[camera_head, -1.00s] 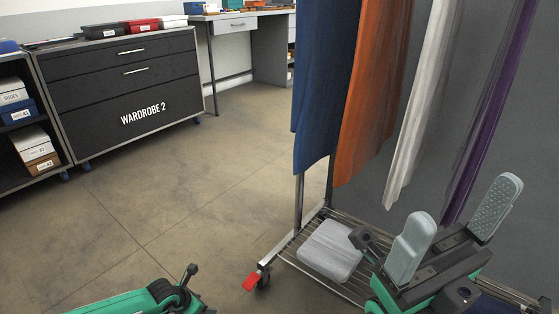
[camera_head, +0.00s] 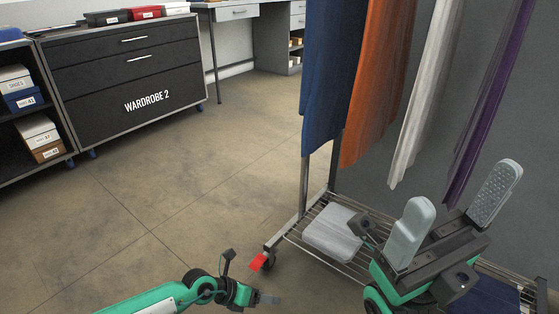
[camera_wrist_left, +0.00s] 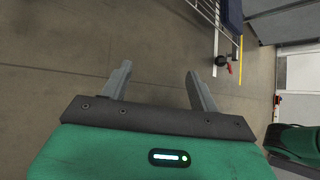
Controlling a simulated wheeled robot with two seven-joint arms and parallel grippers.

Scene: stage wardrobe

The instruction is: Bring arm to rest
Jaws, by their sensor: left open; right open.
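My left arm comes in from the lower left in the head view, low over the floor, with its gripper (camera_head: 268,299) at the bottom edge. In the left wrist view the left gripper (camera_wrist_left: 156,82) shows two grey fingers well apart with only floor between them. My right gripper (camera_head: 450,215) is at the lower right of the head view, in front of the clothes rack. Its two grey fingers are spread wide, with nothing between them.
A wheeled rack with a wire shelf (camera_head: 297,240) holds a folded grey item (camera_head: 331,231). Blue cloth (camera_head: 328,85), orange cloth (camera_head: 372,90), white cloth (camera_head: 425,100) and purple cloth (camera_head: 490,110) hang above. A dark drawer cabinet (camera_head: 90,100) stands at the left. The floor between is clear.

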